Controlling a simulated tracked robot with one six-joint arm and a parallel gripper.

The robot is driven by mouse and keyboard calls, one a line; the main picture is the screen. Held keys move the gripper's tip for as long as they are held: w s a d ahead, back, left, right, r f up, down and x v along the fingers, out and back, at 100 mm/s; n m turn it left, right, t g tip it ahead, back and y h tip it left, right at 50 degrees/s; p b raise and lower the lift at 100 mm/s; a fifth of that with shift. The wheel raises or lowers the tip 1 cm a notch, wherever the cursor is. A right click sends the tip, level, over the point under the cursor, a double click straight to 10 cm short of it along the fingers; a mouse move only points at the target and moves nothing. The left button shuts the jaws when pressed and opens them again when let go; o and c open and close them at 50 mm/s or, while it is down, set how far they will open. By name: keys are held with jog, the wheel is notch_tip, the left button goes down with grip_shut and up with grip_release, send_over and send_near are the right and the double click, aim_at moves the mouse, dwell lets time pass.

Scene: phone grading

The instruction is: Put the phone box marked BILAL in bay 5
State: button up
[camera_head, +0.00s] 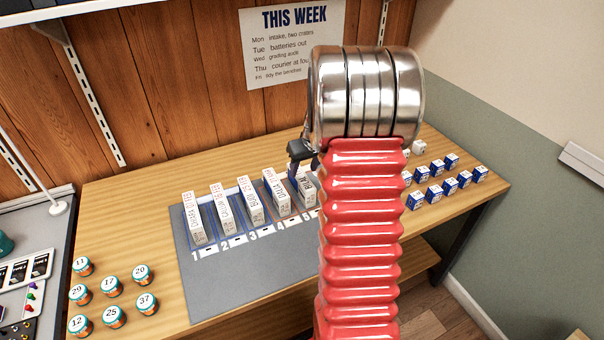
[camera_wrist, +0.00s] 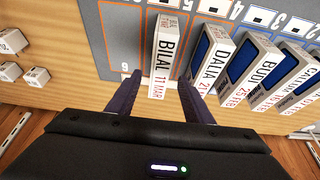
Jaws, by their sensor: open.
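The white phone box marked BILAL (camera_wrist: 165,55), dated 11 MAR, stands on the grey mat within an orange-outlined strip in the wrist view. In the head view the box (camera_head: 308,189) stands in line behind the number of bay 5 (camera_head: 309,215), partly covered by my arm. My gripper (camera_wrist: 160,88) is open, with one dark finger on each side of the box's near end. I cannot tell whether either finger touches it. In the head view only a dark part of my gripper (camera_head: 300,152) shows beside my arm.
The DALIA box (camera_wrist: 214,60) stands to the right of BILAL in the wrist view, with a gap for the finger. Several more boxes fill bays 1 to 3. Numbered jars (camera_head: 110,285) stand at the table's left, and small blue-and-white boxes (camera_head: 435,193) at its right.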

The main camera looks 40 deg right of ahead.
jog(key=v, duration=0.6)
jog(key=shift+f, duration=0.1)
jog(key=shift+a, duration=0.1)
dwell(0.5)
jog(key=s+a+r+n, duration=0.1)
jog(key=s+a+r, duration=0.1)
jog(key=a+r, duration=0.35)
jog(key=s+a+r, duration=0.2)
jog(key=a, duration=0.7)
jog(key=s+a+r+n, duration=0.1)
jog(key=a+r, duration=0.2)
jog(key=a, duration=0.4)
jog(key=s+a+r+n+t+y, duration=0.1)
jog(key=s+a, duration=1.3)
jog(key=s, duration=0.1)
jog(key=shift+s+a, duration=0.15)
